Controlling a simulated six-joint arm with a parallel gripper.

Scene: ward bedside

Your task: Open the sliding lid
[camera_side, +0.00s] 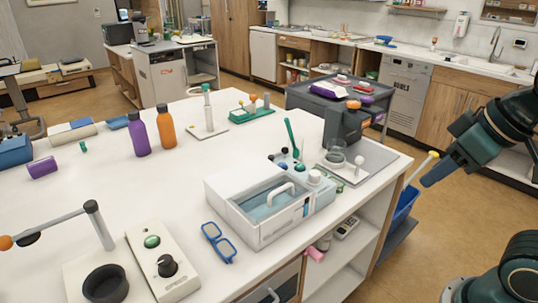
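A white box (283,232) stands near the front right edge of the white counter. Set in its top is a translucent bluish panel, which looks like the sliding lid (258,212), with a white arched handle (281,193). I cannot tell exactly how far the lid covers the opening. My gripper (428,181) is at the right, beyond the counter's right edge, pointing down and left. It is well apart from the box and its handle. Its fingers are seen edge-on, so their gap cannot be made out, and nothing is visibly held.
Blue glasses (219,243) and a white control panel with a black knob (166,264) are left of the box. Behind the box stand a glass jar (335,160) and a green upright utensil (292,138). The counter's left middle is mostly clear.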

